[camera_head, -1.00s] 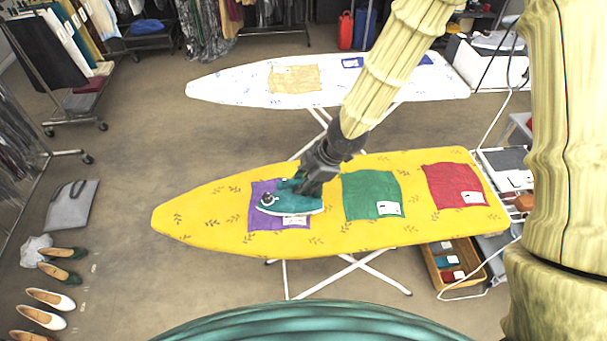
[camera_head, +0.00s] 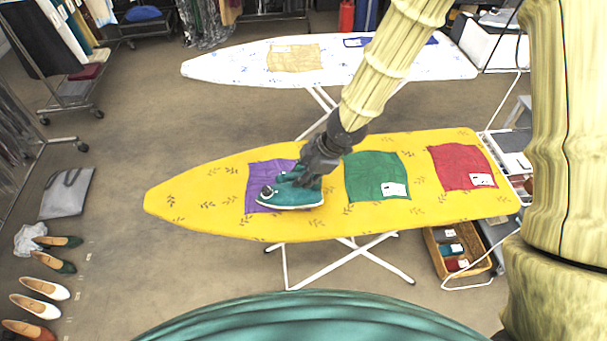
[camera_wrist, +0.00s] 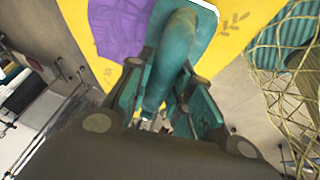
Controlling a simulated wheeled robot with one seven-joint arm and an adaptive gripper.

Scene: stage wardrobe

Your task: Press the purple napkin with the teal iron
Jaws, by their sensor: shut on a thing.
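The teal iron (camera_head: 290,197) is over the near part of the purple napkin (camera_head: 262,174), its rounded tip towards the left. It looks flat on the cloth, though I cannot see its underside. The napkin lies on the yellow ironing board (camera_head: 190,198), and the iron covers its near right part. My gripper (camera_head: 308,174) is shut on the iron's handle from above. In the wrist view, the teal handle (camera_wrist: 172,60) sits between my fingers (camera_wrist: 162,88), with the purple napkin (camera_wrist: 120,25) beyond it.
A green napkin (camera_head: 375,172) lies close to the iron's right, and a red napkin (camera_head: 458,166) farther right. A white ironing board (camera_head: 225,68) stands behind. A basket (camera_head: 436,262) is below the yellow board's right end. The board's left end is bare.

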